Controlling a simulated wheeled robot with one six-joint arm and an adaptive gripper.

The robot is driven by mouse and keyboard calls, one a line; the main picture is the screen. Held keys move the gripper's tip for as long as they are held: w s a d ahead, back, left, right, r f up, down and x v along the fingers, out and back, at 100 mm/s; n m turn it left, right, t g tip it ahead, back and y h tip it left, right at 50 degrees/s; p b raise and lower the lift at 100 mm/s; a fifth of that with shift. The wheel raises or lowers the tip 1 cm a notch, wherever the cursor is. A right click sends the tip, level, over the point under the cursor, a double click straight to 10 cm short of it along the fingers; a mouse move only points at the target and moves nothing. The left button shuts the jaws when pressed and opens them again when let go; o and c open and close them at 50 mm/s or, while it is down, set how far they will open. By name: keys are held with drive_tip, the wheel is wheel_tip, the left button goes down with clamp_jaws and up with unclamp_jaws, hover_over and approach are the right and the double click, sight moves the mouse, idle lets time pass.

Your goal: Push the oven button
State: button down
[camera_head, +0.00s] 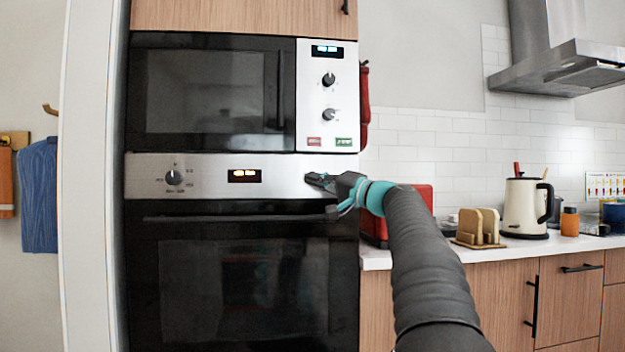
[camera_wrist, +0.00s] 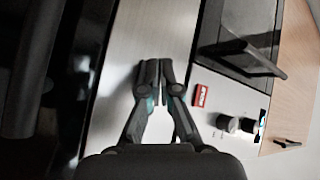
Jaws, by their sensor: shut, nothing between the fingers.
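The oven (camera_head: 243,275) is a black built-in unit with a silver control panel (camera_head: 215,163) along its top. The panel has a dark knob (camera_head: 174,177) at the left and a lit display (camera_head: 244,175) in the middle. My gripper (camera_head: 318,180) is shut and empty at the right end of this panel. In the wrist view my closed fingertips (camera_wrist: 160,66) are over the bare silver oven panel (camera_wrist: 122,62). I see no oven button there; the gripper hides part of the panel. I cannot tell whether the tips touch it.
A microwave (camera_head: 208,92) sits above the oven, with two knobs and a red and a green button (camera_head: 343,142) on its panel. The dark oven handle (camera_head: 235,218) runs below the oven panel. A counter (camera_head: 378,258) at the right holds a toaster-like rack and a kettle (camera_head: 526,206).

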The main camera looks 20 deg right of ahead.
drive_tip(key=shift+w, duration=0.1)
drive_tip(key=shift+w+d, duration=0.15)
drive_tip(key=shift+w, duration=0.2)
idle(0.6)
drive_tip(key=shift+s, duration=0.45)
drive_tip(key=shift+b, duration=0.3)
drive_tip(key=s+a+b, duration=0.2)
drive_tip(key=s+b, duration=0.2)
drive_tip(key=s, duration=0.1)
drive_tip(key=shift+s, duration=0.4)
